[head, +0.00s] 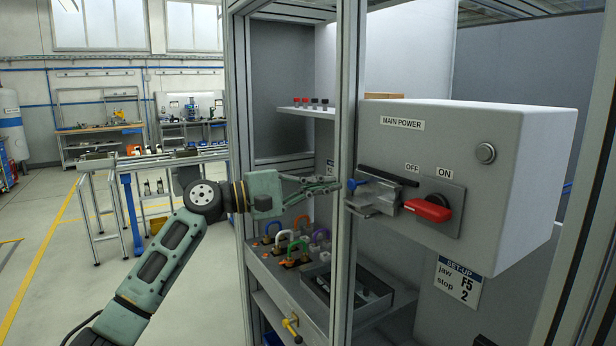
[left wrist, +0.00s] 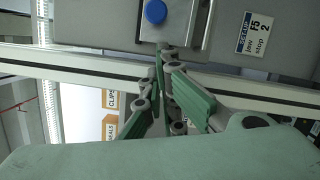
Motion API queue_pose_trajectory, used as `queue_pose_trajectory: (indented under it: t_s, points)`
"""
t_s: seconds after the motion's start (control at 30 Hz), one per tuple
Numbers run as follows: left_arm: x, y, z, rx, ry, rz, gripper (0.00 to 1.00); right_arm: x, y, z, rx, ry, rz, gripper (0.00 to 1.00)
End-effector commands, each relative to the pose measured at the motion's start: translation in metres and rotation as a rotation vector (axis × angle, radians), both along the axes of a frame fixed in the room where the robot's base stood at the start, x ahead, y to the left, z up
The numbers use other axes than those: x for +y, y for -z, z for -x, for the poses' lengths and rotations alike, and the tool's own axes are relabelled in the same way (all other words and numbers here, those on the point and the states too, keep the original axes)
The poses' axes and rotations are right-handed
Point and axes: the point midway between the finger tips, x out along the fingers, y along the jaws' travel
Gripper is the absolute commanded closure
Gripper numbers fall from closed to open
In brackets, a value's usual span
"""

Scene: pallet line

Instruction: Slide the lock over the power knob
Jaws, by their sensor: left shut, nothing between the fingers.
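The red power knob (head: 428,208) sits on a metal plate on the grey MAIN POWER box (head: 470,150), below the OFF and ON labels. The lock, a grey metal slide (head: 378,200) with a blue knob (head: 358,184), is to the left of the red knob and does not cover it. In the left wrist view the lock's blue knob (left wrist: 156,11) shows at the top. My left gripper (head: 336,186) is shut and empty, its fingertips just left of the blue knob. Whether they touch it, I cannot tell. My right gripper is not in view.
An upright frame post (head: 346,130) stands close by my left fingers. Below are several coloured padlocks (head: 300,243) on a shelf and a dark tray (head: 375,300). A SET-UP label (head: 459,283) hangs under the box. Floor at left is open.

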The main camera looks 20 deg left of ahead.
Motion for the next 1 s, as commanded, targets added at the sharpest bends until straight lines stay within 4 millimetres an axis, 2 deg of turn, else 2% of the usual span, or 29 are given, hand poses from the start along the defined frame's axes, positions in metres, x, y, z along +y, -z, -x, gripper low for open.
queue_pose_trajectory:
  t_s: [0.17, 0.63, 1.0]
  points:
    - [-0.007, -0.005, 0.011, -0.002, 0.0, 0.001, 1.0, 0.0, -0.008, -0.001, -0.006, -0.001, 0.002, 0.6]
    - [-0.014, -0.003, 0.012, 0.001, 0.002, 0.002, 1.0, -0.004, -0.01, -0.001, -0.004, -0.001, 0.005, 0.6]
    - [-0.065, -0.007, 0.053, -0.004, 0.003, -0.002, 1.0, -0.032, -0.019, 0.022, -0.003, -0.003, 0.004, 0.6]
